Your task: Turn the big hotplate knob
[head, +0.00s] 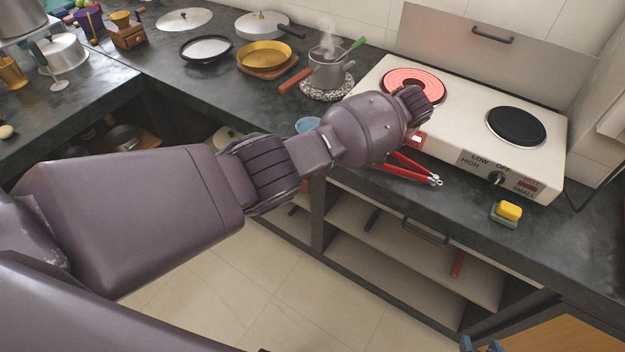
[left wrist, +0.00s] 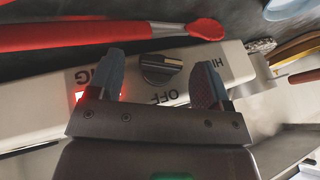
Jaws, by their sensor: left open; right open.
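The hotplate (head: 462,110) is a cream two-burner unit; its left, bigger burner (head: 412,84) glows red. In the left wrist view a dark knob (left wrist: 161,69) with a pale face sits on the cream front panel, near the "OFF" lettering and a red lit lamp (left wrist: 80,97). My left gripper (left wrist: 158,62) is open, one finger on each side of this knob, apart from it as far as I can tell. In the head view my left wrist hides this knob and the gripper. The small burner's knob (head: 497,178) shows at the right. My right gripper (head: 482,346) is open at the bottom edge, far from the hotplate.
Red-handled tongs (head: 407,170) lie on the counter before the hotplate; a red utensil (left wrist: 120,34) shows in the left wrist view. A yellow sponge (head: 509,211) lies to the right. A steaming pot (head: 328,72) stands left of the hotplate. The dark right burner (head: 516,126) is bare.

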